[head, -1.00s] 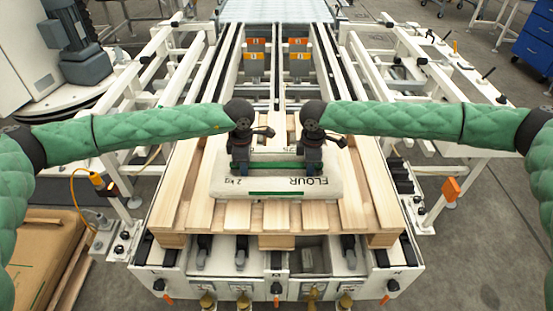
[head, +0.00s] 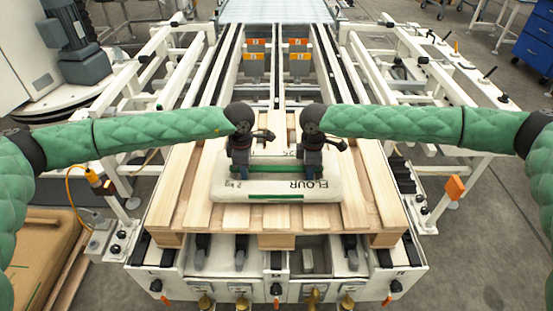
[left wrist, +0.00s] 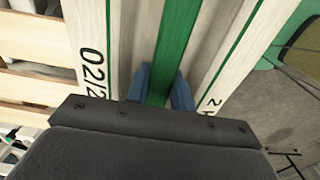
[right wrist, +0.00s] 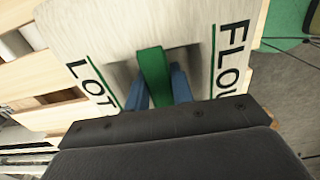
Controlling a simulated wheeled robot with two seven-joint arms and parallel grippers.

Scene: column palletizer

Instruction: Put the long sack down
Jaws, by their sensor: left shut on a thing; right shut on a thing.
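The long sack (head: 267,186) is pale, with dark print reading FLOUR and green stripes. It lies flat and crosswise over the wooden pallet (head: 185,195), near its front. A raised green strip runs along its top. My left gripper (head: 239,173) is shut on this strip near the sack's left end, and my right gripper (head: 312,171) is shut on it near the right end. Blue fingers flank the green strip in the left wrist view (left wrist: 160,85) and the right wrist view (right wrist: 160,90). The sack's underside is hidden, so I cannot tell whether it fully touches the slats.
The pallet sits on a white conveyor frame (head: 210,285) with rails running back. Bare slats show on both sides of the sack. A brown sack or box (head: 45,250) lies at the lower left. An orange tag (head: 455,188) stands on the right side.

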